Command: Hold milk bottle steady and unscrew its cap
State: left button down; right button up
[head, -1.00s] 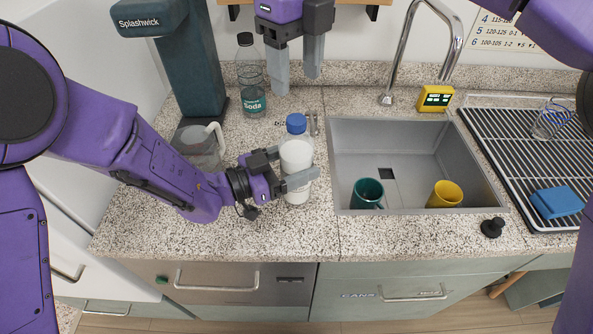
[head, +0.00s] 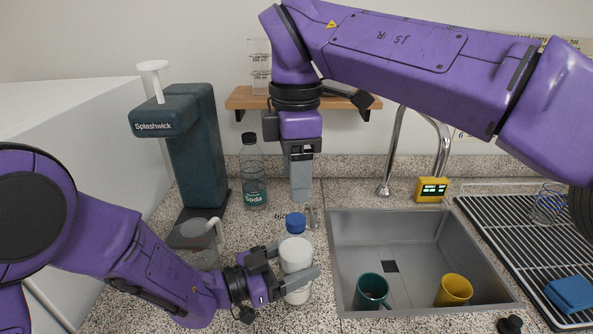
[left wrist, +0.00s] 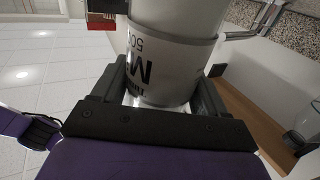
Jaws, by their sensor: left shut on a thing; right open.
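A white milk bottle (head: 296,256) with a blue cap (head: 295,222) stands upright on the speckled counter left of the sink. The cap is on the bottle. My left gripper (head: 291,281) is shut around the bottle's body from the left. In the left wrist view the bottle (left wrist: 172,55), with dark lettering on its label, sits between the two fingers (left wrist: 165,90). My right gripper (head: 301,180) points down above the cap, clear of it in the picture. Its fingers overlap from this side, and nothing shows between them.
A soda bottle (head: 253,185) stands behind to the left, near the dark Splashwick machine (head: 198,150) and a clear pitcher (head: 201,240). The sink (head: 420,235) at right holds a teal mug (head: 371,291) and a yellow cup (head: 454,290). A wooden shelf (head: 240,98) is behind my right gripper.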

aim_at(296, 218)
jog(key=m, duration=1)
jog(key=shift+m, duration=0.3)
jog(key=shift+f, duration=0.2)
notch_tip(296, 218, down, 8)
jog(key=shift+r, duration=0.25)
